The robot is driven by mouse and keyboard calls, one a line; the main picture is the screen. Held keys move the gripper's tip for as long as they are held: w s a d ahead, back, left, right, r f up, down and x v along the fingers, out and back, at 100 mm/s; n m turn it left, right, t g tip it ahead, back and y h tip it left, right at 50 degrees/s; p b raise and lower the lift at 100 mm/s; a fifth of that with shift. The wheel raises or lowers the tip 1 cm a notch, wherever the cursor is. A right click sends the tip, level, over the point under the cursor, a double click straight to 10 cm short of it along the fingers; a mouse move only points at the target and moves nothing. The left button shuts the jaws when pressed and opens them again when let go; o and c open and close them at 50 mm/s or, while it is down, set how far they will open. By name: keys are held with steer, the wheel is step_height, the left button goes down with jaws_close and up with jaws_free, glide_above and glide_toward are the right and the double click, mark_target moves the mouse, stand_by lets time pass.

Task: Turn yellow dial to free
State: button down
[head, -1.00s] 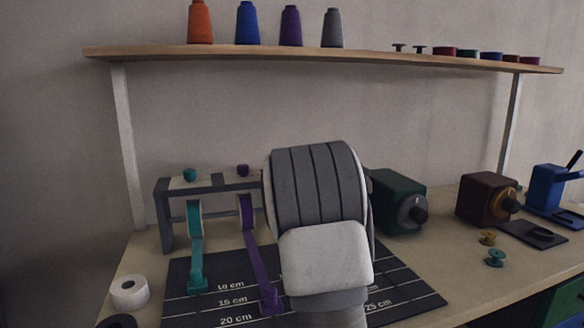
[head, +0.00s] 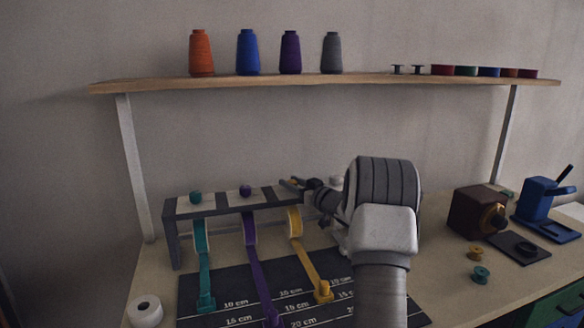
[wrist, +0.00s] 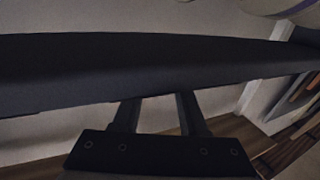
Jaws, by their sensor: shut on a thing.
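A dark stand with a pale-panelled top (head: 220,204) carries a teal dial (head: 195,197) and a purple dial (head: 245,191) on its top. A teal, a purple and a yellow ribbon (head: 308,262) hang from rolls on it. My gripper (head: 292,184) is at the right part of the stand's top, above the yellow roll (head: 294,222). It is shut on the yellow dial, which the fingers mostly hide. In the wrist view my two fingers (wrist: 158,112) stand apart and their tips are hidden behind a dark bar (wrist: 150,70).
A dark mat (head: 250,290) with length marks lies in front of the stand. A white roll (head: 145,311) is at front left. A maroon box with a dial (head: 470,212), a blue device (head: 540,200) and small spools (head: 480,275) are at right. A shelf (head: 330,82) runs above.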

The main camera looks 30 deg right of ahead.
steer(key=n+y+p, duration=0.2)
steer(key=y+p, duration=0.1)
steer(key=shift+d+r+g, duration=0.1)
steer(key=shift+r+g, duration=0.1)
steer(key=shift+g, duration=0.1)
steer(key=shift+f+n+g+y+p, duration=0.2)
steer(key=shift+n+g+y+p, duration=0.5)
steer(key=shift+n+y+p, duration=0.85)
steer(key=shift+y, duration=0.45)
steer(key=shift+c, duration=2.2)
jaws_free()
steer(key=v, duration=1.7)
steer(key=shift+r, duration=0.2)
steer(key=shift+d, duration=0.1)
